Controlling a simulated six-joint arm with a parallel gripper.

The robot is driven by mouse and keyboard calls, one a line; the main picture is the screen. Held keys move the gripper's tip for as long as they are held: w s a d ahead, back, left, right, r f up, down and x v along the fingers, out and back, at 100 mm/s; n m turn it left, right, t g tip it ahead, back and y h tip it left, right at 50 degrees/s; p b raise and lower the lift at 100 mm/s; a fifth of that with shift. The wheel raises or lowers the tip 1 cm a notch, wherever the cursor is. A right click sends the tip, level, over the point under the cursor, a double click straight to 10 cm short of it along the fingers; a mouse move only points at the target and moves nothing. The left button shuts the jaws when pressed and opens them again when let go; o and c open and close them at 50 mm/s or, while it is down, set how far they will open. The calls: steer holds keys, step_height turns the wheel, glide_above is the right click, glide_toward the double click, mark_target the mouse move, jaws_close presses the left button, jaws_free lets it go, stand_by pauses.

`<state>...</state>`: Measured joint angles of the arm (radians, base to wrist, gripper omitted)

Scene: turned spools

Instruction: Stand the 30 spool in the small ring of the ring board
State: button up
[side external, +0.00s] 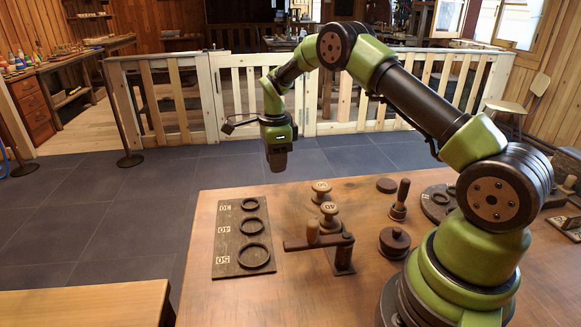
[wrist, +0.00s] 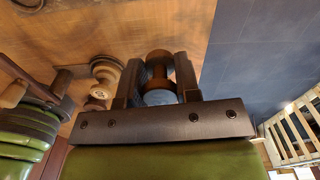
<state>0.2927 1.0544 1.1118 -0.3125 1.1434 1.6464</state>
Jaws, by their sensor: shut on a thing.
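My gripper (side external: 279,160) hangs high beyond the table's far edge, to the upper right of the ring board. In the wrist view my gripper (wrist: 158,80) is shut on a dark brown spool (wrist: 158,70), whose near end is a blue-grey disc; no number on it can be read. The ring board (side external: 227,236) lies flat at the table's left, with the marks 30, 40 and 50. Its small ring (side external: 249,210), beside the 30, is at the far end and looks empty. The middle ring (side external: 252,233) and large ring (side external: 268,262) also look empty.
A post with a wooden arm (side external: 310,242) stands close to the large ring. A knobbed dark lid (side external: 394,243), an upright handled piece (side external: 400,203) and a dark disc (side external: 386,185) are farther right.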

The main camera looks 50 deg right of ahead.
glide_toward(250, 206)
steer(key=d, duration=0.1)
steer(key=shift+a+f, duration=0.25)
steer(key=shift+f, duration=1.2)
steer(key=shift+a+f, duration=0.2)
steer(key=shift+f, duration=1.2)
steer(key=shift+f, duration=0.55)
stand_by(0.3)
steer(key=o, duration=1)
steer(key=shift+c, duration=0.2)
step_height(250, 206, up, 8)
steer(key=shift+r, duration=0.25)
stand_by(0.5)
